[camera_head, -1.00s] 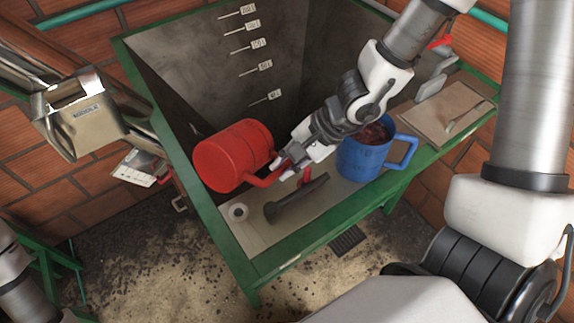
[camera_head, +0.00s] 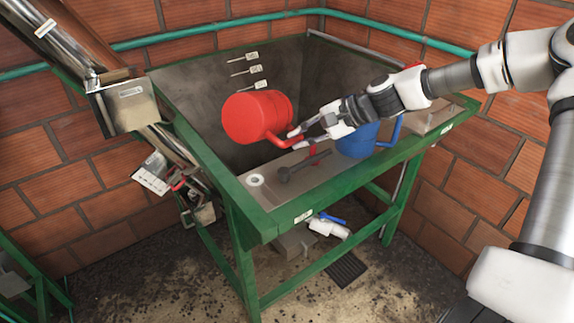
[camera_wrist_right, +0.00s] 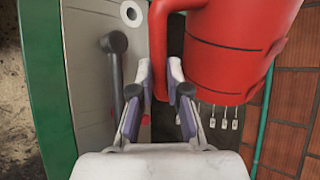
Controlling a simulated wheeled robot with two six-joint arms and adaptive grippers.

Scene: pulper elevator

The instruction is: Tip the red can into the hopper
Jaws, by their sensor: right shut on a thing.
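The red can (camera_head: 258,117) is on its side over the hopper (camera_head: 185,85), its round red end toward the left front of the head view. Its mouth and contents are hidden. My right gripper (camera_head: 294,138) is shut on the can's handle at the near side of the hopper opening. In the right wrist view the fingers (camera_wrist_right: 160,82) close around the handle, and the can's body (camera_wrist_right: 232,50) is at the upper right. My left gripper is not in view.
A blue mug (camera_head: 357,142) stands on the ledge (camera_head: 270,192) close to my right gripper. A dark tool (camera_head: 300,165) and a white ring (camera_head: 255,180) lie there too. The green frame (camera_head: 262,222) edges the ledge. A sloping metal elevator (camera_head: 70,45) is at the left.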

